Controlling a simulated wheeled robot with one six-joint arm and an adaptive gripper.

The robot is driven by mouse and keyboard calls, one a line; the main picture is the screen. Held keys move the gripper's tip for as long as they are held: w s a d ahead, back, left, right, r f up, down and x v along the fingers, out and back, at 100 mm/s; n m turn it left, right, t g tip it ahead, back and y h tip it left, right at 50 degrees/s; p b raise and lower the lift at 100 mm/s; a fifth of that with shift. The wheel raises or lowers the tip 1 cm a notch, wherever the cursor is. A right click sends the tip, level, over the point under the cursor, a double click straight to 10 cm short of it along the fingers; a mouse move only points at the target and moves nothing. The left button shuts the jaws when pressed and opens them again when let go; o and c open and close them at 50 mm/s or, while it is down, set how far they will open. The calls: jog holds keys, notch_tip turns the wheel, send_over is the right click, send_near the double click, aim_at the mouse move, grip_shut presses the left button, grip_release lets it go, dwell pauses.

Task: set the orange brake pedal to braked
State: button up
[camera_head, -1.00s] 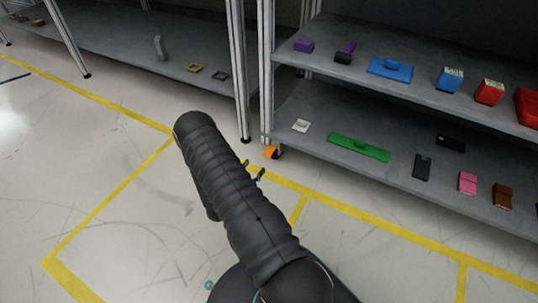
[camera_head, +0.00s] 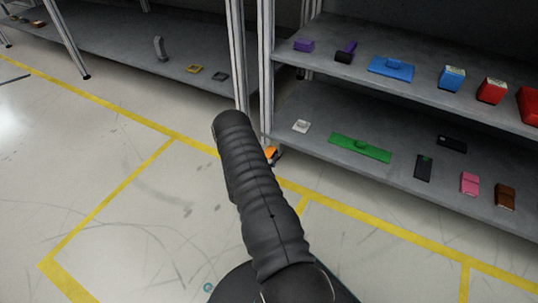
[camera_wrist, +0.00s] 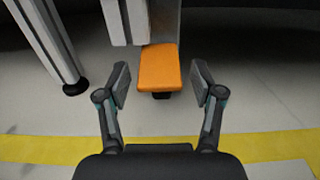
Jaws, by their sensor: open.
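The orange brake pedal (camera_wrist: 159,68) shows in the wrist view, low at the foot of a metal post, with a dark part beneath it. My gripper (camera_wrist: 160,84) is open, its two fingers on either side of the pedal's near part in the picture. I cannot tell whether either finger touches it; gaps show on both sides. In the head view only a small orange piece of the pedal (camera_head: 271,153) shows beside my arm, at the shelf's front corner post. My arm hides the gripper there.
A shelf post with a round black foot (camera_wrist: 76,87) stands left of the gripper. The right shelf's lower board (camera_head: 390,174) carries a green plate (camera_head: 360,147) and several small items. Yellow lines (camera_head: 120,112) mark the open floor.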

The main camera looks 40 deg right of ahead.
jog(key=shift+x, duration=0.9)
jog(key=c, duration=1.1)
jog(key=shift+c, duration=0.2)
jog(key=shift+f+t+h, duration=0.1)
jog(key=shift+t+h, duration=0.2)
jog(key=shift+h, duration=0.1)
jog(key=o, duration=1.1)
jog(key=shift+o, duration=0.2)
jog(key=v, duration=1.2)
